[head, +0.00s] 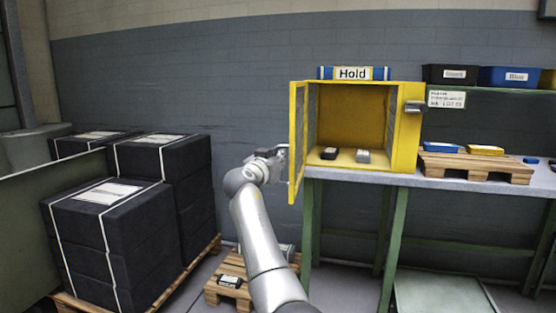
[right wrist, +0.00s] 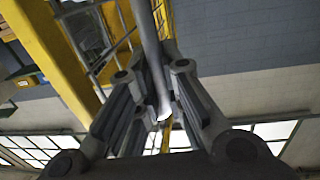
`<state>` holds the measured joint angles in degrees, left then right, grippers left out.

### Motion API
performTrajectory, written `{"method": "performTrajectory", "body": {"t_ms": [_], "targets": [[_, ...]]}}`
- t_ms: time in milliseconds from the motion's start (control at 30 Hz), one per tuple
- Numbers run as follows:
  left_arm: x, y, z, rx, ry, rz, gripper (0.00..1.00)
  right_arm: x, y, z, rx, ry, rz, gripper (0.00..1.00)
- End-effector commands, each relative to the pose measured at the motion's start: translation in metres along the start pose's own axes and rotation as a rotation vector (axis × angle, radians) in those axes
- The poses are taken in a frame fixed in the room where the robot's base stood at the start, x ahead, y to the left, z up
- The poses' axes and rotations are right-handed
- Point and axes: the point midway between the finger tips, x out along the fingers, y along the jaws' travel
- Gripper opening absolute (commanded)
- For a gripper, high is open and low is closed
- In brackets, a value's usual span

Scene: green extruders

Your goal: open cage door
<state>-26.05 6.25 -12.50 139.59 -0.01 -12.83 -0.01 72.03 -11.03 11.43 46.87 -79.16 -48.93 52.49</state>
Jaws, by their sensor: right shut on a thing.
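The yellow cage (head: 407,140) stands on the bench with its front open. Its yellow-framed door (head: 297,130) is swung wide out at the cage's left side, seen nearly edge-on. My right gripper (head: 277,155) is at the outer side of the door, at about mid-height. In the right wrist view, its fingers (right wrist: 155,85) are closed around a grey bar-like door handle (right wrist: 150,45), beside the yellow door frame (right wrist: 50,50). The handle is mostly hidden in the head view. My left gripper is out of view.
Inside the cage lie a dark block (head: 329,153) and a grey block (head: 362,156). A small pallet (head: 475,165) with parts stands right of it on the bench (head: 420,180). Black stacked boxes (head: 110,240) stand on the floor at left. A low pallet (head: 222,291) lies below the door.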

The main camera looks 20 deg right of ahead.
Motion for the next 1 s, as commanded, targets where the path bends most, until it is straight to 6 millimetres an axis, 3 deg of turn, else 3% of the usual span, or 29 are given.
{"method": "performTrajectory", "body": {"t_ms": [33, 167, 200, 267, 667, 1000], "targets": [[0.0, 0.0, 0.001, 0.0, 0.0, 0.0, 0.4, -0.002, -0.004, 0.009, -0.009, -0.012, -0.005, 0.0], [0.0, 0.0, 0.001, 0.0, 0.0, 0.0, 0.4, -0.002, -0.004, 0.009, -0.009, -0.013, -0.005, 0.0], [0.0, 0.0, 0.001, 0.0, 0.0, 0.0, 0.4, -0.003, -0.005, 0.009, -0.009, -0.013, -0.006, 0.12], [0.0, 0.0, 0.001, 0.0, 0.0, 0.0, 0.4, -0.003, -0.005, 0.009, -0.008, -0.013, -0.006, 0.19], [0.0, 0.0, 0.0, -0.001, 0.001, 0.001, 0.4, -0.004, -0.002, 0.003, -0.002, -0.005, -0.003, 0.19], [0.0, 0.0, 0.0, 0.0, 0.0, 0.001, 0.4, -0.041, -0.004, 0.004, -0.001, -0.004, -0.006, 0.19]]}}
